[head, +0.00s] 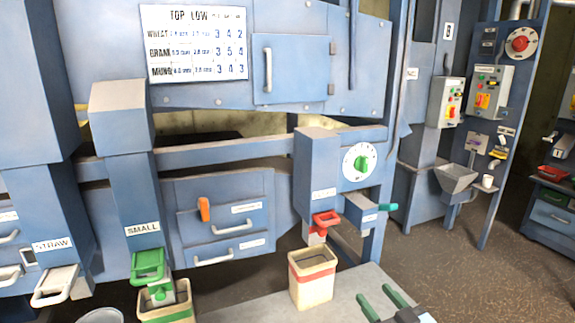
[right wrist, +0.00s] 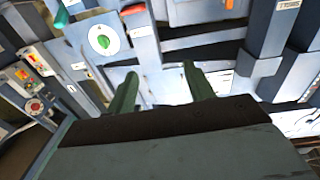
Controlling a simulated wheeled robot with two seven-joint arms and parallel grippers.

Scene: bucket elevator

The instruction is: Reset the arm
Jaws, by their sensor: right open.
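My right gripper (head: 373,292) is at the bottom right of the head view, above the grey table top. Its two green fingers stand apart with nothing between them. The right wrist view also shows the gripper (right wrist: 160,70), open and empty, with the machine front beyond it. The nearest bin, a cream one with a red band (head: 312,282), stands left of the gripper and apart from it. My left gripper is not in view.
A blue machine carries a green dial (head: 361,162), a red handle (head: 326,219) and a green handle (head: 148,265). A green-banded bin (head: 167,305) stands under the green handle. The grey table (head: 262,309) is bare around the cream bin. Brown floor (head: 445,248) lies open at right.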

